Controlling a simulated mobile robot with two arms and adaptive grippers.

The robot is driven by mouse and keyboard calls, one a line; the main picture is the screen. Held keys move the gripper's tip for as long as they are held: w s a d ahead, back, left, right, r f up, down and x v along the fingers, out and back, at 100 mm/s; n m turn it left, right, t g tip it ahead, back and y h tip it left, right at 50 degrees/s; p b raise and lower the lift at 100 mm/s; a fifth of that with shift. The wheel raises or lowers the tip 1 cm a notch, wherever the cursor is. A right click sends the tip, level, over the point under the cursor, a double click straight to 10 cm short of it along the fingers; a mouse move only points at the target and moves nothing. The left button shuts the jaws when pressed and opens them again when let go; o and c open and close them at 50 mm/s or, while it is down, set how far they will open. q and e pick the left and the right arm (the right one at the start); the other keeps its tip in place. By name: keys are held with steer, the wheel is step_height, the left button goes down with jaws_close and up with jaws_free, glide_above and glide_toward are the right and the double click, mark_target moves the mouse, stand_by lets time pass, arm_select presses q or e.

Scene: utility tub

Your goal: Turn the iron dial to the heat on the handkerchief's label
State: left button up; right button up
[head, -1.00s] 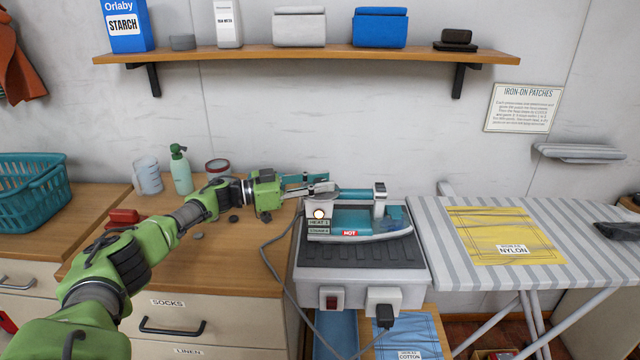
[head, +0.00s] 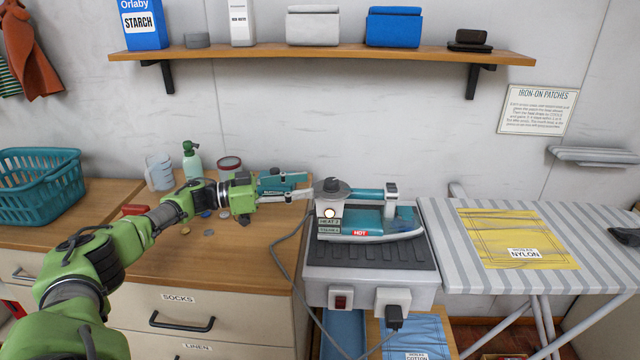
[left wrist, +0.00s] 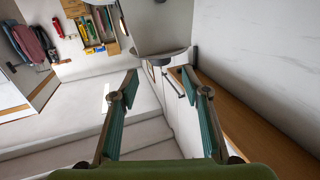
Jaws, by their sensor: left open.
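The teal and white iron (head: 375,222) rests on a dark ribbed stand (head: 400,256). Its dark round dial (head: 331,187) sits on top at the left end. The panel below seems to read HEAT 2 (head: 329,221), small, with a lit round lamp above it. A red HOT tag shows on its side. The yellow handkerchief (head: 495,228) lies flat on the ironing board, with a label reading NYLON (head: 524,253). My left gripper (head: 304,187) is open and empty, its fingertips just left of the dial. In the left wrist view its fingers (left wrist: 160,82) are spread apart.
The striped ironing board (head: 590,235) stands right of the iron stand. A cord (head: 283,265) hangs at the stand's left. A spray bottle (head: 191,160), jug (head: 159,171) and jar (head: 229,167) stand behind my left arm. A patches notice (head: 538,109) hangs on the wall.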

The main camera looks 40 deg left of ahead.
arm_select(q)
steer(key=shift+v, duration=1.75)
